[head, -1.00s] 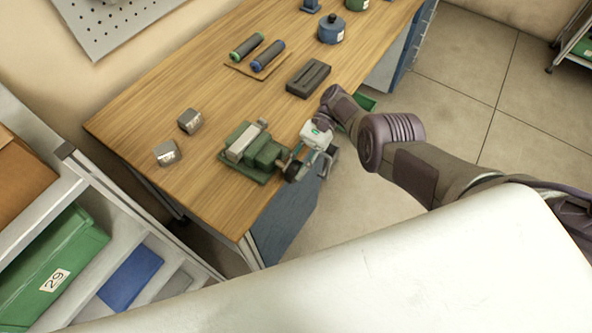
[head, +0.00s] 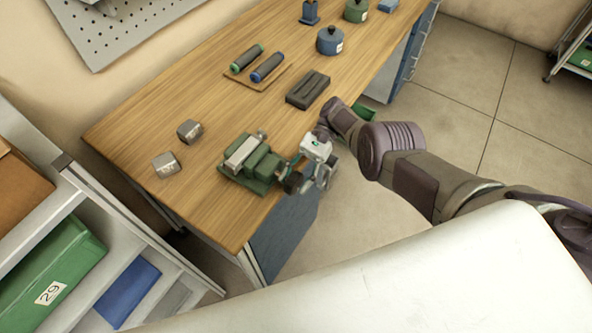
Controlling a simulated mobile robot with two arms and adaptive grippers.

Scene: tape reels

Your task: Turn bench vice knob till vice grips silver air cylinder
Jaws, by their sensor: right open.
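The green bench vice (head: 262,166) stands at the front edge of the wooden bench. A long silver piece, seemingly the air cylinder (head: 241,152), lies along its left side at the jaws; I cannot tell whether the jaws touch it. The vice knob is on the right side, facing my right gripper, and is mostly hidden by it. My right gripper (head: 293,180) is open, with its fingers at the knob's end of the vice, just past the bench edge. I cannot tell whether the fingers touch the knob. My left gripper is not in view.
Two grey metal blocks (head: 189,131) sit left of the vice. A dark grey block (head: 308,90), a tray with green and blue rollers (head: 268,67) and a blue pot (head: 330,41) stand farther back. A shelf with a green bin (head: 55,268) is at lower left.

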